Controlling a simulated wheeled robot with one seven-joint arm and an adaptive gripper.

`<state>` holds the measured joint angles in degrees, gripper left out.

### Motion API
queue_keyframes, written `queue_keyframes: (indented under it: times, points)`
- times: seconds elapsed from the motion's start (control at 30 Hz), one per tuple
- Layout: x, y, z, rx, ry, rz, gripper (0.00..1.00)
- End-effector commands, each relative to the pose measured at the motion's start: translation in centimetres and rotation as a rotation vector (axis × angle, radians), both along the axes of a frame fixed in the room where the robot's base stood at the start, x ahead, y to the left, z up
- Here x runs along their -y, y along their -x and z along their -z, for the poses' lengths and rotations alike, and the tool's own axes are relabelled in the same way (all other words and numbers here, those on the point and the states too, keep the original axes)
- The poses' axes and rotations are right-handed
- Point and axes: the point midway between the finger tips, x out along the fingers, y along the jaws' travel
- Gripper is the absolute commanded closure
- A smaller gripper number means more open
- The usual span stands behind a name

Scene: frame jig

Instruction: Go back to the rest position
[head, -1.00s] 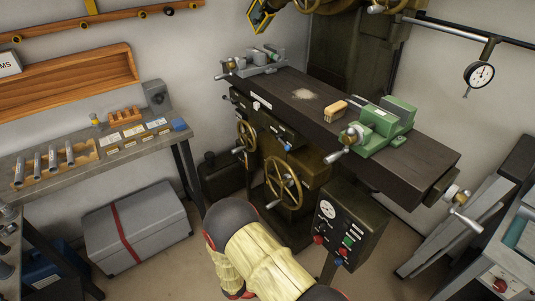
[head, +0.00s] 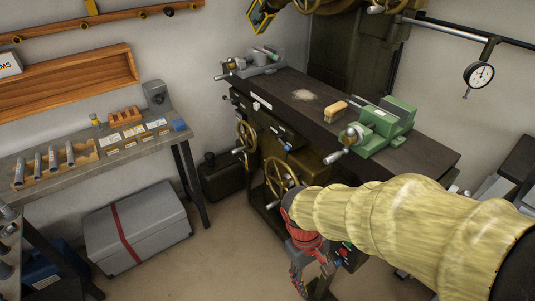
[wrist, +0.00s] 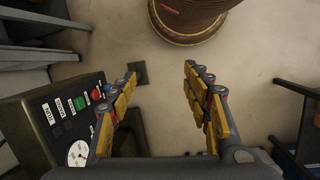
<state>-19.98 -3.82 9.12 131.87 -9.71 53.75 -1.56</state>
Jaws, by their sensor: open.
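My gripper (head: 314,278) is at the lower middle of the head view, at the end of my yellow-sleeved arm, pointing down in front of the milling machine. In the wrist view my gripper (wrist: 158,85) shows two yellow-padded fingers spread wide apart. Nothing is between them except floor further below. The control box (wrist: 65,125) with its dial and coloured buttons is just left of the fingers in the wrist view. In the head view my arm and gripper hide most of that box.
The milling table (head: 420,150) carries a green vise (head: 385,130), a wooden brush (head: 335,110) and a grey vise (head: 258,62). A handwheel (head: 278,175) is close to my arm. A grey chest (head: 150,230) stands at left.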

Motion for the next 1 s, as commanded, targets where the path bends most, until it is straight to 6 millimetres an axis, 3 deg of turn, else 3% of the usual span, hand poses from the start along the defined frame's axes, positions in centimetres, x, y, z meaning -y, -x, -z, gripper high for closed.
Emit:
queue_keyframes:
  times: [0.1, 0.37, 0.7, 0.83, 1.0]
  points:
    - [0.5, 0.5, -3.2, 0.105, -0.078, 0.113, 0.51]
    - [2.2, 2.0, -9.4, 0.320, -0.217, 0.281, 0.51]
    - [5.9, 3.6, -16.9, 0.604, -0.281, 0.403, 0.51]
    - [6.8, 3.8, -18.1, 0.650, -0.280, 0.431, 0.51]
    - [7.1, 3.8, -18.0, 0.652, -0.276, 0.441, 0.51]
